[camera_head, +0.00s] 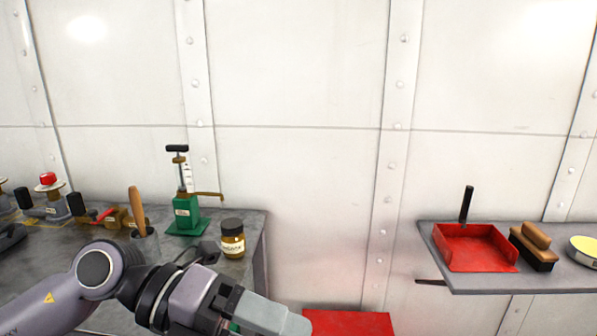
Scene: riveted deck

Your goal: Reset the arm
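My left arm comes in from the lower left, and its gripper (290,322) reaches across the bottom of the view, pointing right. It is in front of the grey workbench (257,232) and past its right edge. One pale grey finger shows. The rest of the gripper is cut off by the bottom edge, so its opening is hidden. A small green patch shows by the finger's base; I cannot tell what it is. My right arm and gripper are not in view.
On the bench are a green hand pump (186,213), a dark-lidded jar (232,240) and a wooden handle (137,212). A red surface (350,323) lies low in the middle. The right shelf (490,283) holds a red dustpan (474,250), a brush (534,246) and a yellow-filled dish (585,248).

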